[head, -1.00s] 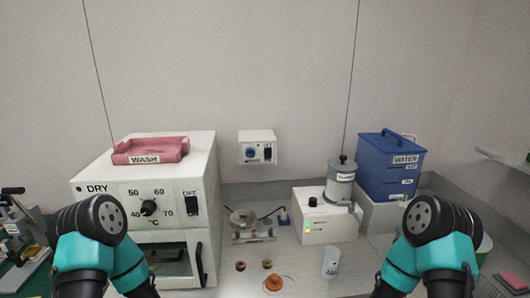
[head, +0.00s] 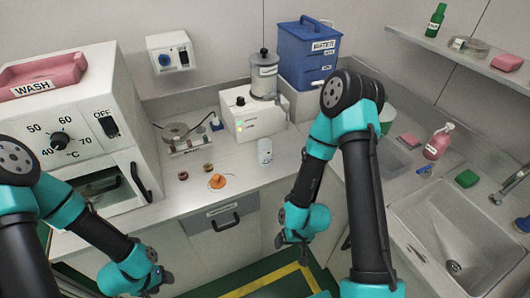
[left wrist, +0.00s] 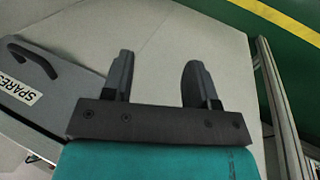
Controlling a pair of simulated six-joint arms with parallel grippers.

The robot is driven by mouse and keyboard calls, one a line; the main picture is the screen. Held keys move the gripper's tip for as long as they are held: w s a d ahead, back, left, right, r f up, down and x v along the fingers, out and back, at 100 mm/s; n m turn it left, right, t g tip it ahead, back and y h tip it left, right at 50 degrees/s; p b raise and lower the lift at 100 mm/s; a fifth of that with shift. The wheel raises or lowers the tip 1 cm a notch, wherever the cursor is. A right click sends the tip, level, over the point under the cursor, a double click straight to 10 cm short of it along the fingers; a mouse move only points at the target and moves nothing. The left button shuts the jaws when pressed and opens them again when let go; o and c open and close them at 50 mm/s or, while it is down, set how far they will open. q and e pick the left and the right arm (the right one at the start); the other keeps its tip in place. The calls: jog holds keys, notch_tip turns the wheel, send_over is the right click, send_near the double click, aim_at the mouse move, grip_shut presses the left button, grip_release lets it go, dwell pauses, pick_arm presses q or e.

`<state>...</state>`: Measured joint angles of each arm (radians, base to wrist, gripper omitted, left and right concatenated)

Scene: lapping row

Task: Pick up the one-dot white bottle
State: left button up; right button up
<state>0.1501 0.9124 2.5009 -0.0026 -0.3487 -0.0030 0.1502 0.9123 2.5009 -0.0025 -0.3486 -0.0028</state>
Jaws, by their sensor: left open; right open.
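A small white bottle (head: 265,152) with a faint marking stands upright on the counter, in front of the white machine in the head view. Its dots are too small to count. My left gripper (head: 158,284) is low in front of the cabinets, left of the bottle and well apart from it. In the left wrist view the left gripper (left wrist: 158,75) is open and empty, facing cabinet fronts and floor. My right gripper (head: 291,243) is open, in front of the counter and below the bottle; its fingers are small in the view.
An orange piece (head: 217,181) and two small round pieces lie left of the bottle. A sink (head: 455,230), pink bottle (head: 437,142) and shelf (head: 470,58) with a green bottle (head: 435,20) are at right.

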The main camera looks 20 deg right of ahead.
dwell(0.3)
pick_arm(q)
jog(key=o, duration=0.7)
